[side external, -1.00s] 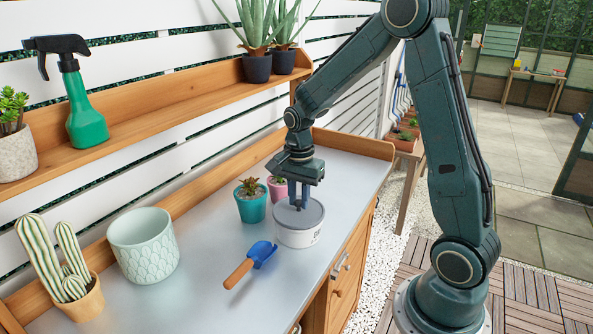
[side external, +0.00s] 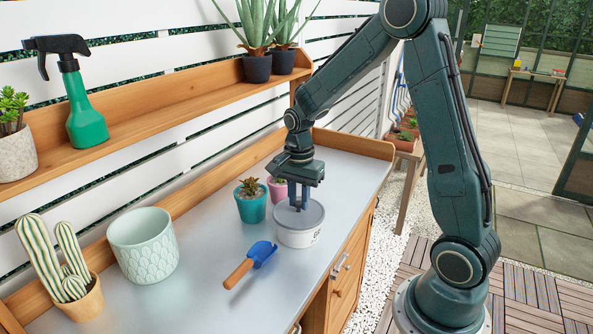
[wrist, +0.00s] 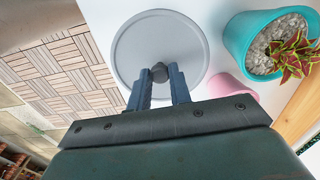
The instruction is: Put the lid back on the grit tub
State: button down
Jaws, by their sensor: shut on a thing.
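The white grit tub (side external: 299,238) stands upright on the bench near its front edge. Its grey lid (side external: 312,213) lies flat over the tub's mouth and looks level; whether it is pressed fully down I cannot tell. My gripper (side external: 298,205) points straight down above the lid. In the wrist view my gripper (wrist: 160,76) has its two fingers closed on the dark knob at the middle of the round grey lid (wrist: 135,45). The tub is hidden under the lid in the wrist view.
A teal pot (side external: 251,206) and a pink pot (side external: 277,192) stand close behind the tub to the left. A blue scoop (side external: 262,252) with a wooden handle lies in front. A pale green pot (side external: 143,246) and a cactus pot (side external: 85,302) stand farther left.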

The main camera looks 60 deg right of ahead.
dwell(0.3)
jog(key=c, duration=0.7)
grip_release()
jog(key=shift+r, duration=0.15)
jog(key=shift+r, duration=3.35)
grip_shut()
jog(key=shift+f, duration=3.15)
